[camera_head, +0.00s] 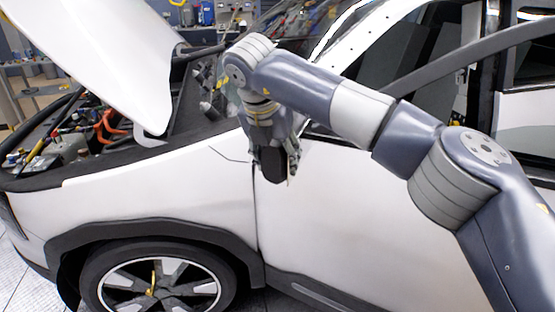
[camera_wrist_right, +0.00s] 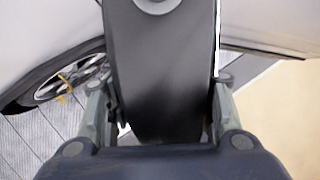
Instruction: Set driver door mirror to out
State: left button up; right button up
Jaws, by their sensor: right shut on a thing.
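The driver door mirror (camera_head: 272,167) shows in the head view as a dark housing at the front edge of the white driver door (camera_head: 350,215). My right gripper (camera_head: 273,156) reaches down over it from above and is shut on it. In the right wrist view the dark mirror housing (camera_wrist_right: 158,70) fills the middle, with a finger of my right gripper (camera_wrist_right: 162,108) on each side. The mirror's mount is hidden behind my gripper and wrist, so I cannot tell its exact angle. My left gripper is not in view.
The raised white hood (camera_head: 100,55) stands over the open engine bay (camera_head: 90,130) at the left. The front wheel (camera_head: 158,283) is below it. A dark bar (camera_head: 470,50) crosses the upper right. Tiled floor shows at the lower left.

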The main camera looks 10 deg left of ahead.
jog(key=shift+w+a+r, duration=0.1)
jog(key=shift+r, duration=0.2)
jog(key=o, duration=1.5)
jog(key=shift+o, duration=0.2)
jog(key=shift+w+a+f, duration=0.1)
jog(key=shift+a+f, duration=0.1)
jog(key=v, duration=1.2)
